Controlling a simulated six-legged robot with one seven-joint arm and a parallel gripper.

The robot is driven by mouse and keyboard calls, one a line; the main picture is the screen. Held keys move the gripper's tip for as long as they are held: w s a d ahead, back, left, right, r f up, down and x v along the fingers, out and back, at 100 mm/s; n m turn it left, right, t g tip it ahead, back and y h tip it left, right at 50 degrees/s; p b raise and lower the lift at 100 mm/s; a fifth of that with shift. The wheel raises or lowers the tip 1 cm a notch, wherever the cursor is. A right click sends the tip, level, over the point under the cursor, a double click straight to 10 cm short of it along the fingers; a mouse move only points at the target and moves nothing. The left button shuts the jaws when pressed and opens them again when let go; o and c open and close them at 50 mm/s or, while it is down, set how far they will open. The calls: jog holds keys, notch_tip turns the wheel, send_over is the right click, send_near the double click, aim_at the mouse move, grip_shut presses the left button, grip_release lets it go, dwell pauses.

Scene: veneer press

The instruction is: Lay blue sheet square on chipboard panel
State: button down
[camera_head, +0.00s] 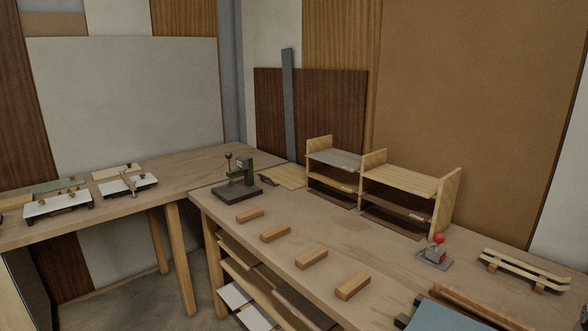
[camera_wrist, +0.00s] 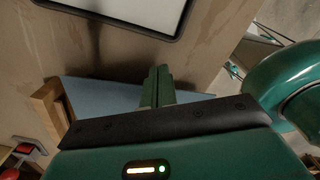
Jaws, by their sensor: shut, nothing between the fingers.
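The blue sheet (camera_head: 445,317) shows at the bottom right of the head view, cut off by the picture edge. In the wrist view the blue sheet (camera_wrist: 95,93) lies behind and below my gripper (camera_wrist: 158,72), which covers part of it. My gripper's green fingers are together with nothing between them. I cannot tell whether they touch the sheet. My gripper is outside the head view. I cannot clearly make out the chipboard panel in either view, nor whether the sheet lies square on it.
A wooden strip (camera_head: 483,307) runs along the sheet's far side. A red-knobbed device (camera_head: 436,254) and a slatted wooden rack (camera_head: 524,270) stand beyond. Several wooden blocks (camera_head: 311,258) line the bench front. A dark-framed pale panel (camera_wrist: 125,10) lies at the top of the wrist view.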

jog(key=shift+w+a, duration=0.5)
jog(key=shift+w, duration=0.1)
jog(key=shift+s+d, duration=1)
jog(key=shift+s, duration=0.15)
notch_tip(320, 180, up, 8)
jog(key=shift+a, duration=0.1)
